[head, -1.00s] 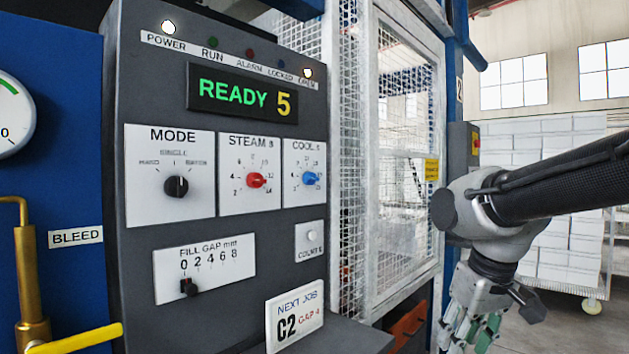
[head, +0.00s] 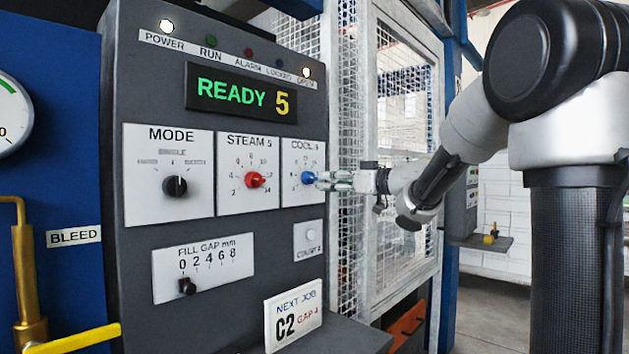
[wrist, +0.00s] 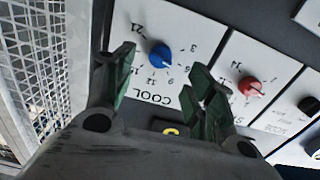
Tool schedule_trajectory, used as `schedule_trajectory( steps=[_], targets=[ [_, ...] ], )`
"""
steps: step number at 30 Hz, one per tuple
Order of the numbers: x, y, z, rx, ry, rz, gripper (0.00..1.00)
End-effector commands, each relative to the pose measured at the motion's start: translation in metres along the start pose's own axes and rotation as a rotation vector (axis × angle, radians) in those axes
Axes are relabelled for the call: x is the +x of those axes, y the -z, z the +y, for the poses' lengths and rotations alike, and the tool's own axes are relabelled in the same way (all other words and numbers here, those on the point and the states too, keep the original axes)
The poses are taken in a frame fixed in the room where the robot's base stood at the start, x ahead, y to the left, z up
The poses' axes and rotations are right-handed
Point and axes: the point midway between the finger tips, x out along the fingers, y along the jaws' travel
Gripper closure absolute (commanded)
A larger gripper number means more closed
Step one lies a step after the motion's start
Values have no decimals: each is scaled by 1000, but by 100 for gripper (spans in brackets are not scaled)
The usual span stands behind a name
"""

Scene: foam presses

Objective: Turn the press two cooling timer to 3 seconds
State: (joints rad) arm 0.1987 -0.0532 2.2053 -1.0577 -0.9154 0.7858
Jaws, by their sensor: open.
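The blue COOL timer knob (head: 308,177) sits on its white dial plate at the right of the grey control panel. My gripper (head: 325,181) is open just to the right of the knob, its fingers pointing toward it. In the wrist view the blue knob (wrist: 160,57) shows in the gap between the open fingertips of my gripper (wrist: 150,75). The fingers are not closed on it, and I cannot tell if either one touches it. The dial's numbers show around the knob, but I cannot read its setting surely.
The red STEAM knob (head: 256,180) is close by on the left, with the black MODE knob (head: 176,186) beyond it. The display (head: 242,94) reads READY 5. A fill gap slider (head: 187,286) and a job card (head: 293,315) are below. A mesh guard (head: 402,150) stands to the right.

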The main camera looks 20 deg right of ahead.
Motion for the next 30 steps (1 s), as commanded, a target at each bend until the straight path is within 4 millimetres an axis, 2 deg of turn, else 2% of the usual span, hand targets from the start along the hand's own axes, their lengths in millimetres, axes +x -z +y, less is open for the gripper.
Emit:
schedule_trajectory(
  steps=[4,15,19,26,30],
  targets=[
    [12,2,-3,33,12,10,45],
    [69,3,-2,31,8,10,45],
    [76,3,-2,31,6,10,45],
    [77,3,-2,30,5,10,45],
    [77,3,-2,30,5,10,67]
  ],
)
